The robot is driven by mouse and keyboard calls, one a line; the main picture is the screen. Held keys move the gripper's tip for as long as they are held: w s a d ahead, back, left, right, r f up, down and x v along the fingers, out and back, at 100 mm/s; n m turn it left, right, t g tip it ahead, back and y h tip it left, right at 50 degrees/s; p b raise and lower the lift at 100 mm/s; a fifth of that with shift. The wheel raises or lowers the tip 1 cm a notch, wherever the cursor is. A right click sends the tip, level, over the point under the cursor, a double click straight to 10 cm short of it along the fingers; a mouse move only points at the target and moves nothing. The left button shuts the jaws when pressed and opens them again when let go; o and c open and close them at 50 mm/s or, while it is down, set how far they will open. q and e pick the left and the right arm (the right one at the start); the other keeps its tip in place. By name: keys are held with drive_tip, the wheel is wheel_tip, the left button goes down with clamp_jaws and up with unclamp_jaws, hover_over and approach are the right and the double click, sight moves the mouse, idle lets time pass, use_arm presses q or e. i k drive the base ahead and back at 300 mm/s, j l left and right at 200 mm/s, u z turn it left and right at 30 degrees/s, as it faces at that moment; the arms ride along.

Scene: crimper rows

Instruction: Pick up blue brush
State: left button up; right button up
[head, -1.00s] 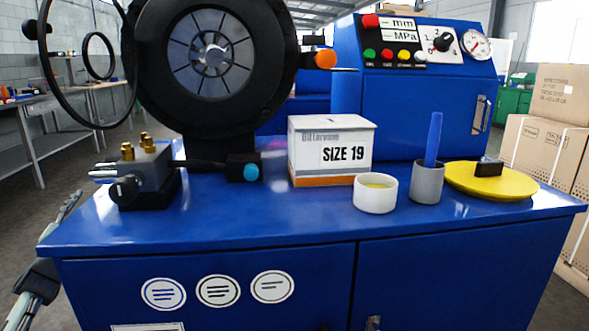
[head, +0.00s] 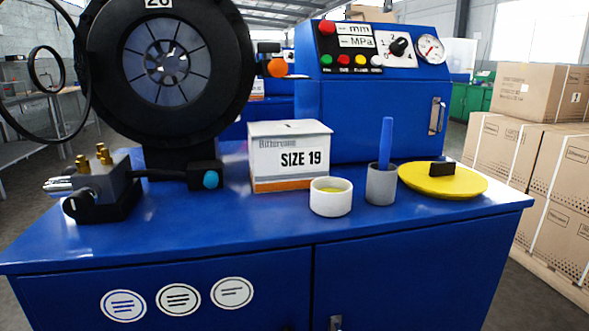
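The blue brush (head: 385,143) stands upright in a grey cup (head: 381,186) on the blue cabinet top (head: 240,218). Only its blue handle shows; its lower end is hidden inside the cup. Neither of my grippers is in the head view.
A white bowl with yellow contents (head: 331,198) stands left of the cup, and a yellow disc with a black handle (head: 443,180) lies to its right. A SIZE 19 box (head: 290,157) stands behind the bowl. The blue control box (head: 375,115) rises behind. The cabinet's front strip is clear.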

sight(385, 144)
drive_tip(key=k+j, duration=0.1)
drive_tip(key=j, duration=1.95)
